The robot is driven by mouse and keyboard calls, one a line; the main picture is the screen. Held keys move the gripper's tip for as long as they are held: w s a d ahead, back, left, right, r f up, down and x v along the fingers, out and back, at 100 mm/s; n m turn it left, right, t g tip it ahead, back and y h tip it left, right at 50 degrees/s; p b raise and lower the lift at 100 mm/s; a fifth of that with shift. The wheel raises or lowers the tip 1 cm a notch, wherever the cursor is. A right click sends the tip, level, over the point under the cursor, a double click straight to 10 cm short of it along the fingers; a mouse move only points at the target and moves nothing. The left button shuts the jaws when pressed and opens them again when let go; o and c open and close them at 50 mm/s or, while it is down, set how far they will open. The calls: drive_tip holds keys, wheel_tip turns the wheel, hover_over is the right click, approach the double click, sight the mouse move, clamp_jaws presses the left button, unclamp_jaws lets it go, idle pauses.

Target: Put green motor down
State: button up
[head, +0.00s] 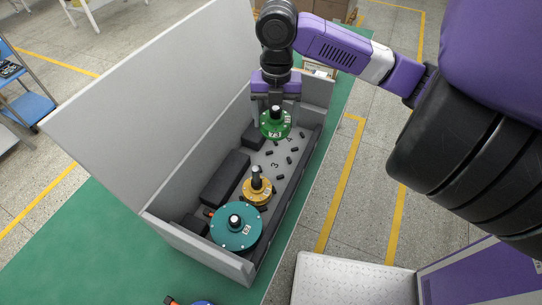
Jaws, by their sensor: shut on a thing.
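The green motor (276,130) is a round flanged part with a black hub on top and a white label. My gripper (275,103) points down and is shut on the top of the green motor. It holds it over the far part of the grey bin (165,229). The bin floor below shows the printed numbers 3 and 4 with small black pegs around them. Whether the green motor touches the floor cannot be told from this view.
A yellow motor (257,191) and a larger teal motor (236,228) stand in the near part of the bin. Black blocks (225,178) line its left side, and a tall grey panel (145,100) rises there. A blue cart (30,105) is at left.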

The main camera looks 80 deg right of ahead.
sight(276, 128)
wheel_tip(276, 128, down, 16)
drive_tip(key=shift+r+p, duration=0.1)
drive_tip(key=shift+p, duration=0.6)
drive_tip(key=o, duration=2.1)
drive_tip(key=shift+f, duration=0.2)
wheel_tip(276, 128, up, 12)
drive_tip(key=shift+r+b, duration=0.15)
drive_tip(key=shift+b, duration=0.4)
